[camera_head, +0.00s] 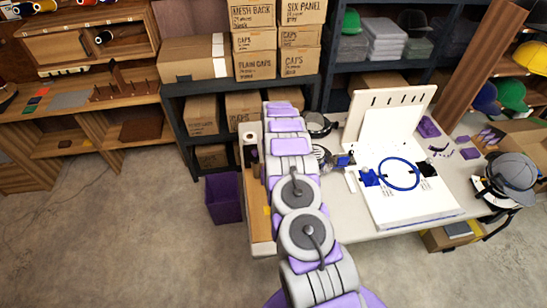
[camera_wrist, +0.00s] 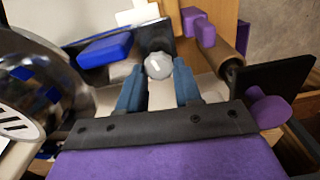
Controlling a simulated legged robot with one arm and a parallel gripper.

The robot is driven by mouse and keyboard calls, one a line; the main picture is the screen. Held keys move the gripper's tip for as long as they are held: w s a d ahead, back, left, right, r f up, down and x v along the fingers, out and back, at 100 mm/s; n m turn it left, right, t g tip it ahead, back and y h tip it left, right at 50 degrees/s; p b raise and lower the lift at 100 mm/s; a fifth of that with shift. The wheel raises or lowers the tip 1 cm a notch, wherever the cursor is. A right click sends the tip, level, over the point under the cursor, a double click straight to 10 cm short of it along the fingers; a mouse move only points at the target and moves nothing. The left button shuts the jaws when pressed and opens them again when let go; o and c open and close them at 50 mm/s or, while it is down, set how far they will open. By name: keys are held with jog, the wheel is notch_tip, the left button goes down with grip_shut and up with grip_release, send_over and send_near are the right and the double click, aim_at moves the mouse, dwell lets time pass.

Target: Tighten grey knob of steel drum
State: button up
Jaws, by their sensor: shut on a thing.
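In the wrist view, the round grey knob (camera_wrist: 158,66) sits at the tips of my gripper's two blue fingers (camera_wrist: 158,80). The fingers are shut on it, one on each side. A dark, shiny round body (camera_wrist: 40,85), which looks like the steel drum, stands at the left, apart from the fingers. How the knob joins it is hidden. In the head view my arm reaches over the left end of the table and hides my gripper and the knob.
The white table (camera_head: 345,228) holds a white board (camera_head: 390,115) with a blue ring (camera_head: 399,174) and a grey cap (camera_head: 510,170) at the right. A purple bin (camera_head: 224,197) stands on the floor left of the table. Shelves with boxes (camera_head: 255,65) stand behind. The floor at left is clear.

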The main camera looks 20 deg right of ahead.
jog(key=shift+m+p, duration=0.45)
jog(key=shift+m, duration=0.65)
jog(key=o, duration=1.1)
jog(key=shift+c, duration=0.2)
jog(key=shift+r, duration=0.1)
notch_tip(320, 180, up, 17)
jog(key=p, duration=0.1)
jog(key=shift+p, duration=0.3)
